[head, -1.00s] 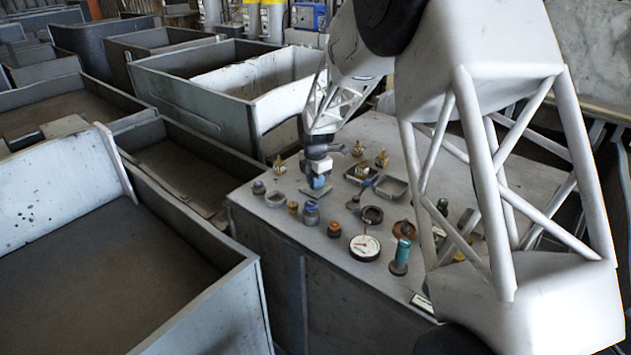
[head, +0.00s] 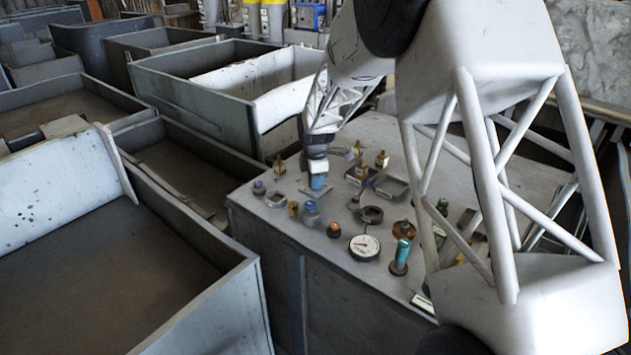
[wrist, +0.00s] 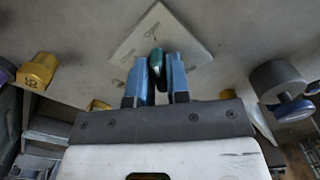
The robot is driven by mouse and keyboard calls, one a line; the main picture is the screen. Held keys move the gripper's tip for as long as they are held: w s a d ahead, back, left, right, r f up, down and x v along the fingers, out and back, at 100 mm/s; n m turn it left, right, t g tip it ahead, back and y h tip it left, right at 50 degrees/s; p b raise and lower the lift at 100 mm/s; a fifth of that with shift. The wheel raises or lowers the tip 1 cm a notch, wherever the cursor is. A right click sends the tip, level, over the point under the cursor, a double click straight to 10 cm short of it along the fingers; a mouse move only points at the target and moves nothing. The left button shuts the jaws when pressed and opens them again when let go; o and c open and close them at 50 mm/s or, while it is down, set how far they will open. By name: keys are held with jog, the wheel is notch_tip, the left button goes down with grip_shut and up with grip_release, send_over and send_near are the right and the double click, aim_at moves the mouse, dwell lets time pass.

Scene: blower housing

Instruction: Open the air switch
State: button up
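The air switch seems to be the dark green handle (wrist: 157,57) on a pale square plate (wrist: 190,40) in the wrist view. The plate lies turned like a diamond. My gripper (wrist: 158,68) points at the plate, its two blue fingers close together on either side of the green handle. They appear shut on it, though the exact contact is partly hidden. In the head view my gripper (head: 317,182) is low over the far left part of the panel top. There its blue fingers hide the handle.
Brass fittings (head: 279,165) and a blue knob (head: 310,213) stand near my gripper. A round white gauge (head: 364,247) and a teal-topped post (head: 401,256) stand nearer on the grey panel top. In the wrist view, a brass fitting (wrist: 38,72) is left and a grey round knob (wrist: 278,82) right.

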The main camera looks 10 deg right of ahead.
jog(key=shift+o, duration=1.3)
jog(key=shift+r, duration=0.1)
jog(key=shift+r, duration=2.85)
